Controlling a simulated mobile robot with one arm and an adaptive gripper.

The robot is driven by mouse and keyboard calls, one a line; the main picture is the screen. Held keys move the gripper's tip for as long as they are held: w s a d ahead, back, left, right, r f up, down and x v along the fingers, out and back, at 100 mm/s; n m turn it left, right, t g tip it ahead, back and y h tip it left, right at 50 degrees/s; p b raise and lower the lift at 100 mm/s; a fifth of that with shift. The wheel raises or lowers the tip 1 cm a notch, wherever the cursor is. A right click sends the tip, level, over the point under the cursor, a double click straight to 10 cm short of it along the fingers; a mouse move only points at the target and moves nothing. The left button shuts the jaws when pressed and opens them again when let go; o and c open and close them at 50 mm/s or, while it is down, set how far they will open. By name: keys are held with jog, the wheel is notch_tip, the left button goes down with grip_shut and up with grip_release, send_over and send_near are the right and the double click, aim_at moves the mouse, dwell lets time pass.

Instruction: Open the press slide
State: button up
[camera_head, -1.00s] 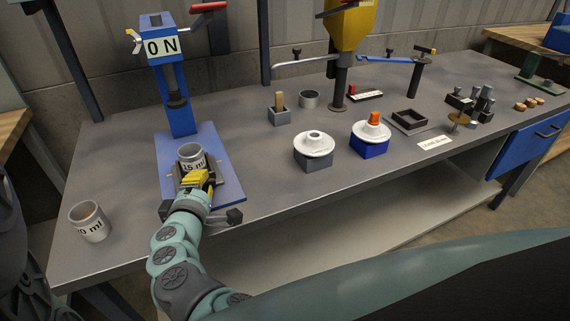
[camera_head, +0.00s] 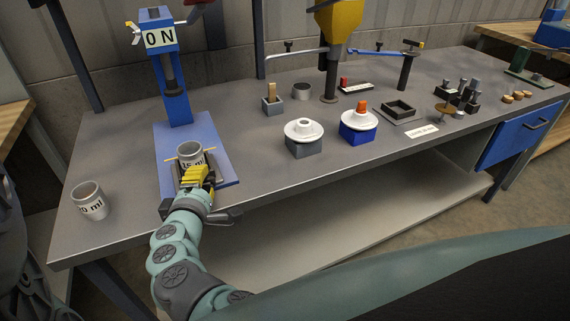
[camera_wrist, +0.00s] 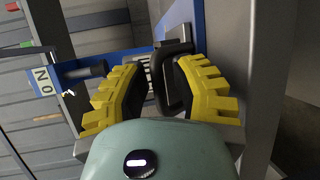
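The blue press (camera_head: 178,108) stands upright at the left of the bench, with an "ON" sign on its head; it also shows at the left of the wrist view (camera_wrist: 72,72). Its dark slide (camera_head: 180,182) sits at the front of the blue base plate (camera_head: 217,152) and carries a grey cup (camera_head: 190,151) marked 15 ml. My gripper (camera_wrist: 163,68) is at the slide's front, its yellow fingers on both sides of the black loop handle (camera_wrist: 171,106). In the head view, my gripper (camera_head: 199,174) hides the handle.
Another cup (camera_head: 90,201) stands at the bench's left edge. Two white-topped insulator pieces (camera_head: 304,130) (camera_head: 359,124) stand on blocks right of the press. A yellow machine (camera_head: 339,32) stands behind them. The bench is clear between the press and these pieces.

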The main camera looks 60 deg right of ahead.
jog(key=shift+r, duration=0.1)
notch_tip(320, 180, up, 7)
jog(key=shift+w+d, duration=0.1)
jog(key=shift+r, duration=1.4)
